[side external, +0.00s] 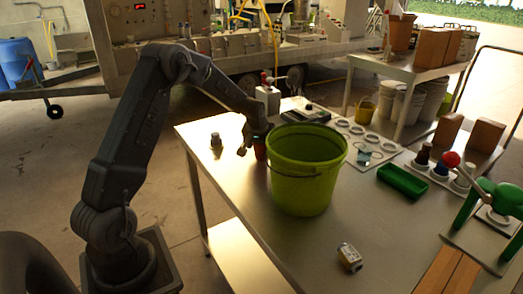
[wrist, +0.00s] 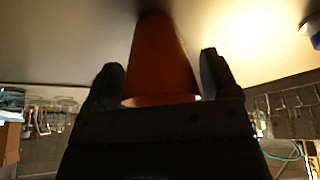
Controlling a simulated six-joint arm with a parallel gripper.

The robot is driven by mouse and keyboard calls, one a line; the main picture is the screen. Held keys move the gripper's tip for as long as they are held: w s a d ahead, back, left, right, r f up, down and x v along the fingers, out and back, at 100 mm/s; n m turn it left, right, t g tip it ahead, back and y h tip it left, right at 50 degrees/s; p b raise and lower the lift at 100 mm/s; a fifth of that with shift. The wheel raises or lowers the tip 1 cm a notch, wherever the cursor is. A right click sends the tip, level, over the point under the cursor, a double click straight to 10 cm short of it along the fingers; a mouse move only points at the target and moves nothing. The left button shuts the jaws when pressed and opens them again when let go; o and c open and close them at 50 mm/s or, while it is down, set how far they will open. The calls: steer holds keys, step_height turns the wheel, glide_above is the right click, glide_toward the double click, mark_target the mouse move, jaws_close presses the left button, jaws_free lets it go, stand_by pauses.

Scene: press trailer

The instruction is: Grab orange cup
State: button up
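The orange cup (wrist: 160,62) fills the middle of the wrist view, between the two fingers of my gripper (wrist: 160,78). Narrow gaps show between the cup and the fingers, so my gripper looks open around it. In the side view the cup (side external: 260,149) stands on the metal table, just behind the left rim of the green bucket, which hides part of it. My gripper (side external: 248,143) is low at the cup's left side there. Its far finger is hard to make out in that view.
The large green bucket (side external: 302,185) stands close to the right of my gripper. A small dark-topped jar (side external: 216,143) stands to the left. The table's left front is clear.

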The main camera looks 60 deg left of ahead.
steer(key=c, duration=0.6)
steer(key=shift+r, duration=0.1)
steer(key=shift+c, duration=0.2)
